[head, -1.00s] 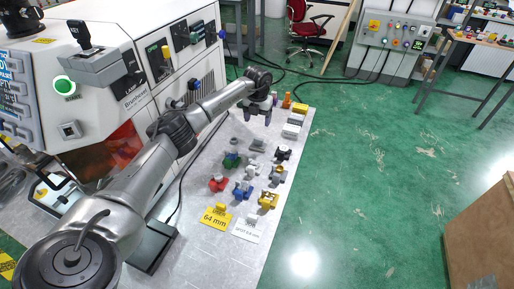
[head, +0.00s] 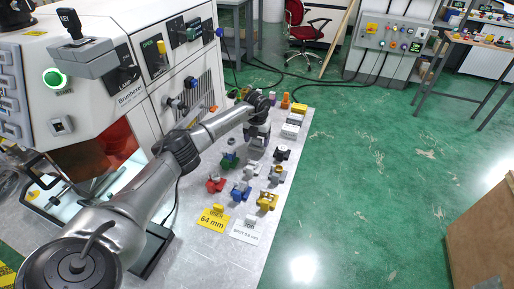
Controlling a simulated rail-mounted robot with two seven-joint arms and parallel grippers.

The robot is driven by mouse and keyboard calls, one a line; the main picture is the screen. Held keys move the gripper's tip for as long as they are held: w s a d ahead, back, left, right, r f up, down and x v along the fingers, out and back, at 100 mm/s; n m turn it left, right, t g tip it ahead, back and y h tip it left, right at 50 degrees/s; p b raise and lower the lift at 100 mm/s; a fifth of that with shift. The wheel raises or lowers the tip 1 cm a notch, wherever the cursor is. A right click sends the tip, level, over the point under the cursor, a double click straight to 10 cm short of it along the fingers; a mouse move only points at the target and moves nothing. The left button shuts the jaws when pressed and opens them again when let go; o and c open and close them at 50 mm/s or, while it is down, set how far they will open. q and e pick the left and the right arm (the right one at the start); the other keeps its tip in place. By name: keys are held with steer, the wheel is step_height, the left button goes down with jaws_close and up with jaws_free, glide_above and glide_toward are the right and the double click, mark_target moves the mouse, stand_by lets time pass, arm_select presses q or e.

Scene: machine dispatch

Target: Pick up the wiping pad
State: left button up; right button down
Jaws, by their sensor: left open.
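I cannot tell for certain which small item is the wiping pad. Flat block-like pieces lie at the table's far right edge: a yellow one (head: 299,108), a white one (head: 295,119) and a grey-white one (head: 290,131). My left arm reaches across the table from the lower left. My left gripper (head: 257,142) points down over the far part of the table, left of these blocks, with its jaws open. It hides part of what lies beneath it, and I see nothing held. My right gripper is out of view.
Several small fixtures stand on the table, including red (head: 215,184), blue (head: 240,191) and yellow (head: 267,201) ones. A yellow "64 mm" card (head: 212,220) and a white card (head: 246,230) lie nearer. The white machine (head: 120,75) borders the left; green floor lies right.

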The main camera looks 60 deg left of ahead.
arm_select(q)
steer(key=shift+f, duration=0.35)
steer(key=shift+r, duration=0.1)
steer(key=shift+c, duration=0.5)
steer(key=c, duration=0.9)
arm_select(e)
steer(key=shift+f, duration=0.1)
arm_select(q)
steer(key=shift+r, duration=0.15)
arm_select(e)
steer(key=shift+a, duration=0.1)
